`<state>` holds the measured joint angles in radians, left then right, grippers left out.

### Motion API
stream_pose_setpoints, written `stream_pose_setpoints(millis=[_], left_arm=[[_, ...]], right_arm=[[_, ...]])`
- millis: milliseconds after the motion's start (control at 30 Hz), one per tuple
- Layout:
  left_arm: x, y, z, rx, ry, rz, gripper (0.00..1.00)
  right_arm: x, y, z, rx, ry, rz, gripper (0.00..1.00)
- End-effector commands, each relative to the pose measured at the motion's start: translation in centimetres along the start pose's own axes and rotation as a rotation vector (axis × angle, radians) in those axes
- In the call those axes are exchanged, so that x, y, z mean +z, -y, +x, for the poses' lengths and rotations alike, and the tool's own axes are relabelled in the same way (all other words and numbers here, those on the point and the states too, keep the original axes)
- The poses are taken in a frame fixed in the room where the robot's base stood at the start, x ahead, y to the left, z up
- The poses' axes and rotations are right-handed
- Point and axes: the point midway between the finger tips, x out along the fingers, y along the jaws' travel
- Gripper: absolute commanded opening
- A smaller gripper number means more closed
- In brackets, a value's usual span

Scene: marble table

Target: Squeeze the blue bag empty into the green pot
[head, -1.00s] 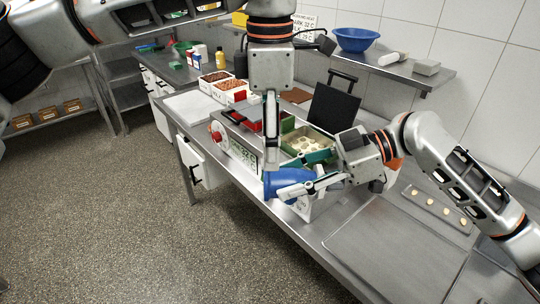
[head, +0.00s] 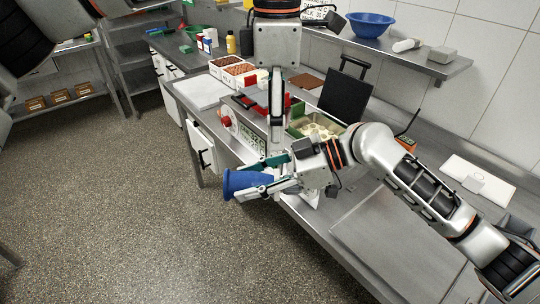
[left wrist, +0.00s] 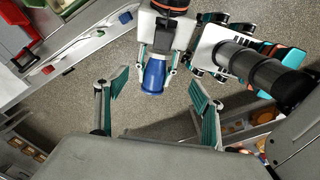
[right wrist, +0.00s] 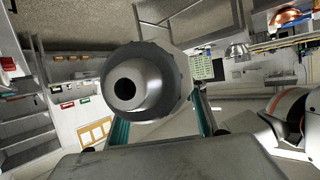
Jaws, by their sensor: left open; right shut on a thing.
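The blue bag (head: 246,184) is held in my right gripper (head: 256,178), out past the table's front edge with floor behind it. It also shows in the left wrist view (left wrist: 153,76), between the line of my left fingers but farther off. In the right wrist view a grey round end with a dark hole (right wrist: 128,88) fills the space between the right fingers. My left gripper (head: 276,135) points down above the table edge, open and empty. A green pot-like thing (head: 194,31) stands far back; I cannot tell if it is the green pot.
An olive tray (head: 303,122) with several pale round pieces stands on the table behind the right gripper. A black panel (head: 345,96) stands behind it. Boxes of small food (head: 236,72) are farther back. A blue bowl (head: 371,24) sits on the wall shelf. The front tabletop (head: 365,225) is clear.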

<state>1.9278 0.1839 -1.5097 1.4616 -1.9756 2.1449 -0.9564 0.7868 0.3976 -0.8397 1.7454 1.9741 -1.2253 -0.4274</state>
Motion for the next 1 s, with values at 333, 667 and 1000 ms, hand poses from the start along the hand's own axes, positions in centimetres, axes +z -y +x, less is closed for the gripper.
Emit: stream_pose_setpoints(millis=[333,667,1000], left_arm=[[-7.8,-0.4,3.7,-0.001,0.0,-0.017,0.68],[-9.4,-0.2,6.5,-0.005,-0.002,-0.018,0.68],[-9.3,-0.2,12.4,-0.004,0.0,-0.019,0.68]], right_arm=[[-0.1,0.0,0.0,0.0,-0.001,0.0,0.29],[-0.1,0.0,-0.1,0.0,-0.001,0.0,0.29],[-0.1,0.0,-0.1,0.0,-0.001,0.0,0.29]])
